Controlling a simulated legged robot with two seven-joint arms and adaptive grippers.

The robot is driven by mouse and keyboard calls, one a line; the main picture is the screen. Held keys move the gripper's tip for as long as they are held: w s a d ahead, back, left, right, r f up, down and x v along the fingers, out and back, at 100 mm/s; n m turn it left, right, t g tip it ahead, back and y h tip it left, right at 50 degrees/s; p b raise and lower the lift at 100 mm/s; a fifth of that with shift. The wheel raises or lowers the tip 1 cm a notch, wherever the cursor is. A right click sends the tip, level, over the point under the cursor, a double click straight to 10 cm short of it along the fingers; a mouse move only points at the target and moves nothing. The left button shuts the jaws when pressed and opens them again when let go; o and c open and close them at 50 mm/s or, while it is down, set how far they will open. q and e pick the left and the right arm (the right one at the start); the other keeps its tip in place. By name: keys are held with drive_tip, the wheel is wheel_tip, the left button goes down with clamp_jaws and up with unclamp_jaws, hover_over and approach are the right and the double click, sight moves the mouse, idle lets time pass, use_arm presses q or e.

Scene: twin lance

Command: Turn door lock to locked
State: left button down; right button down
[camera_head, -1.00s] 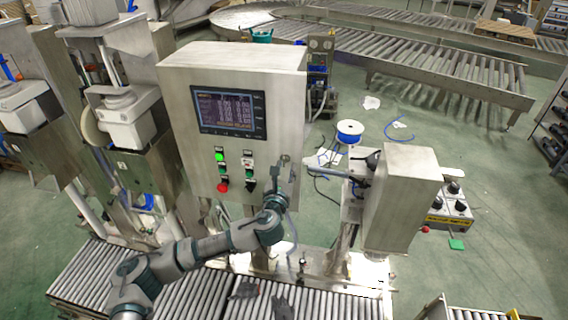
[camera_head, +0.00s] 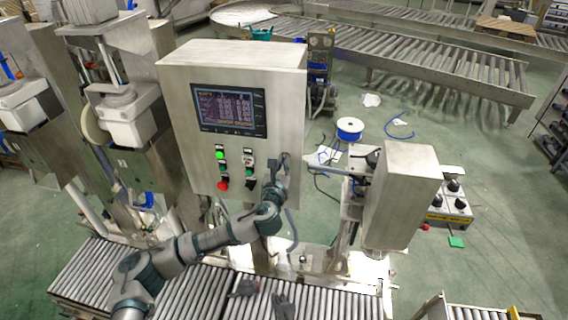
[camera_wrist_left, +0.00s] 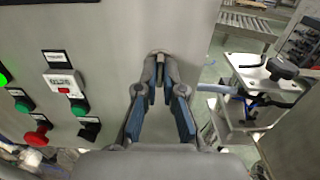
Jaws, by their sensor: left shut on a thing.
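A grey metal control cabinet (camera_head: 232,80) stands in the middle of the head view. Its door lock (camera_wrist_left: 158,54) is a small knob near the door's right edge, seen in the left wrist view between my fingertips. My left gripper (camera_wrist_left: 158,72) is shut on the door lock, with one finger on each side of it. In the head view my left gripper (camera_head: 282,164) covers the lock, so its turn position cannot be told there. My right gripper is not in view.
A screen (camera_head: 229,110), a lit green lamp (camera_head: 219,155) and a red button (camera_head: 223,185) are left of the lock. A second metal box (camera_head: 402,195) stands to the right. A roller conveyor (camera_head: 200,292) runs below, with dark glove-like shapes on it.

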use_arm(q)
drive_tip(key=shift+a+n+p, duration=0.15)
drive_tip(key=shift+n+p, duration=1.05)
drive_tip(key=shift+n, duration=7.7)
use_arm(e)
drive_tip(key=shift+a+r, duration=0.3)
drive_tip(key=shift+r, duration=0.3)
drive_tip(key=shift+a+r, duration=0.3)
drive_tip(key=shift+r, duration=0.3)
use_arm(q)
drive_tip(key=shift+f, duration=0.15)
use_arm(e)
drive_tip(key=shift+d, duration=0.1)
use_arm(q)
drive_tip(key=c, duration=1.3)
unclamp_jaws()
drive_tip(key=shift+c, duration=0.2)
drive_tip(key=shift+o, duration=0.2)
drive_tip(key=shift+a, duration=0.2)
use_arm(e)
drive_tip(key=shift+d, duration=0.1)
